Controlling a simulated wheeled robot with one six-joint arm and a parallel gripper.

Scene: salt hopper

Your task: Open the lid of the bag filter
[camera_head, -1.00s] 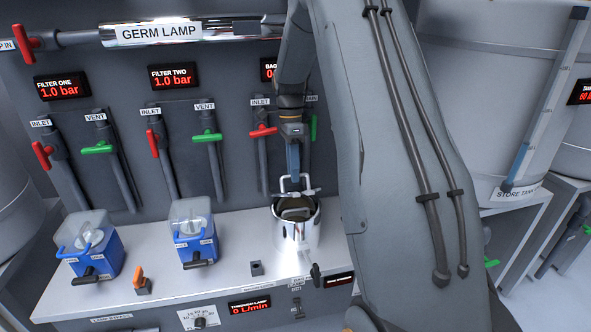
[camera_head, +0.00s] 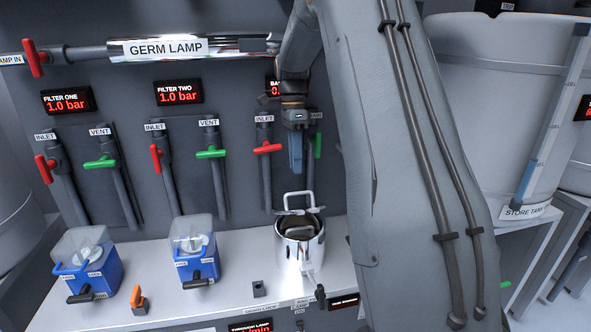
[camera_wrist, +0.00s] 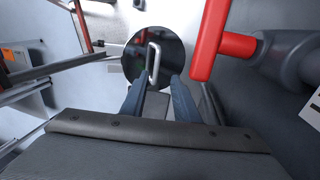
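The bag filter is a shiny steel pot (camera_head: 300,250) on the bench, right of the two blue filters. A bright bar handle (camera_head: 298,210) spans its top, with a grey curved shape in the dark round top below. In the wrist view the top is a dark disc (camera_wrist: 137,62) with a silver handle (camera_wrist: 154,62) across it. I cannot tell whether the lid is shut. My gripper (camera_head: 295,172) points down above the handle, clear of it. In the wrist view its two fingers (camera_wrist: 157,84) are apart with nothing between them.
The red inlet handle (camera_head: 267,147) sticks out close beside my gripper and looms large in the wrist view (camera_wrist: 210,42). A green handle (camera_head: 318,145) is on its other side. Blue filters (camera_head: 195,262) and an orange switch (camera_head: 138,298) stand to the left.

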